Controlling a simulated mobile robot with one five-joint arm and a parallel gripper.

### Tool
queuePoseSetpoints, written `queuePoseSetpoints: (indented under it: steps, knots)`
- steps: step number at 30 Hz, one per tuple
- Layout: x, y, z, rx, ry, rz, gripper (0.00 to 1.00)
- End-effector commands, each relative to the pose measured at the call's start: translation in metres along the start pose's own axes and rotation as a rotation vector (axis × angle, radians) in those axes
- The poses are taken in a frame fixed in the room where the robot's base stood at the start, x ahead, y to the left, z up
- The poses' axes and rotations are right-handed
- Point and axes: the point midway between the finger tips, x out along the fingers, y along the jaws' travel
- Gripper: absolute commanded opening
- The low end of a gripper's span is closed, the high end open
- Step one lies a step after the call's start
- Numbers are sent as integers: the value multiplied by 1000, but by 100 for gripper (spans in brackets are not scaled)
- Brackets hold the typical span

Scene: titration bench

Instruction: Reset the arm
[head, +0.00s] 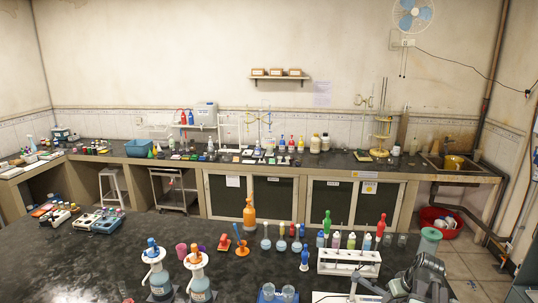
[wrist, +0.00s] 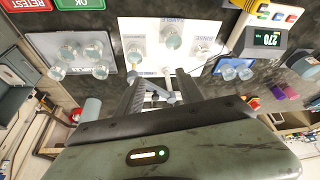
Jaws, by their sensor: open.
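My gripper shows in the wrist view (wrist: 160,78) with its two dark fingers spread apart and nothing between them. Beyond the fingers lies a white labelled board (wrist: 150,30) with several clear glass vessels on it. In the head view my grey-green arm is folded low at the bottom right, over the near edge of the dark bench (head: 120,255). The gripper's tips are small and hard to make out there. A white rack (head: 348,268) with several coloured-top bottles stands just behind the arm.
A blue holder with glassware (wrist: 236,69), a display reading 270 (wrist: 266,38) and a grey tray of beakers (wrist: 75,52) lie near my gripper.

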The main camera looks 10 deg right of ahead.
Motion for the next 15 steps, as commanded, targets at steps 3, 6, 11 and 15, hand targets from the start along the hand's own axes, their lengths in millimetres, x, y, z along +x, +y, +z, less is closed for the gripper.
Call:
queuePoseSetpoints:
  steps: [3, 6, 11, 15]
  knots:
    - [38, -46, -10, -78, -3, -28, 44]
    - [70, -95, -16, -161, -15, -57, 44]
    - [133, -209, -10, -304, -69, -115, 44]
    - [170, -300, 15, -368, -146, -143, 44]
